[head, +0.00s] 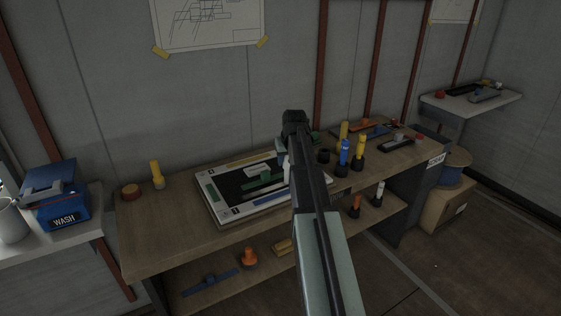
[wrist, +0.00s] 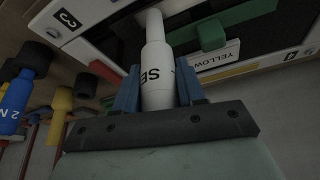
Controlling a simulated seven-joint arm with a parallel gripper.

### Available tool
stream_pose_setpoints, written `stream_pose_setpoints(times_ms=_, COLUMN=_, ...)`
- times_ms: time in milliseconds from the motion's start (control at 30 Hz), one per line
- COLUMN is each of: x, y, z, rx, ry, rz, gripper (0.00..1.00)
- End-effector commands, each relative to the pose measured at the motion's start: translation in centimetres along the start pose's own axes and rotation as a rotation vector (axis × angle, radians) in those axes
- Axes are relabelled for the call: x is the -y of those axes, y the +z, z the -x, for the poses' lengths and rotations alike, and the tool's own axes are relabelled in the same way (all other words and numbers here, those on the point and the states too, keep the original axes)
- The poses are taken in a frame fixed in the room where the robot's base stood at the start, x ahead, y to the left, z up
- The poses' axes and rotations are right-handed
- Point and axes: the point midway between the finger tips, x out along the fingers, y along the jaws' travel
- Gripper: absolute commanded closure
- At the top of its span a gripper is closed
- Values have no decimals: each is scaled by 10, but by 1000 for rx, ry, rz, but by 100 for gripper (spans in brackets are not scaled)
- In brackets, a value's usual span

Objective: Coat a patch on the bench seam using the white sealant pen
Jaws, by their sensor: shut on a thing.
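My gripper (wrist: 158,88) is shut on a white pen (wrist: 156,58), with its blue fingers on either side of the barrel. The letters "SE" show on the barrel; the rest of the word is hidden. The pen's narrower end points towards a white-framed black board on the bench (head: 150,228). I cannot tell whether the tip touches anything. In the head view, my arm hides most of the gripper, and only a sliver of the white pen (head: 287,168) shows over the board's right part. I cannot make out the seam or any coated patch.
The lower shelf holds small items.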

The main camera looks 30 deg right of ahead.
Motion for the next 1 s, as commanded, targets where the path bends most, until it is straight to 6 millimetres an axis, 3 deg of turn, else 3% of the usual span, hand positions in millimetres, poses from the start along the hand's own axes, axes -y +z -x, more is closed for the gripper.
stream_pose_setpoints(times_ms=600, x=-56, y=-14, z=-6, rx=0, ry=1, rz=-2, gripper=91)
stream_pose_setpoints(times_ms=1000, x=-17, y=-4, z=-2, rx=0, ry=-1, rz=2, gripper=91)
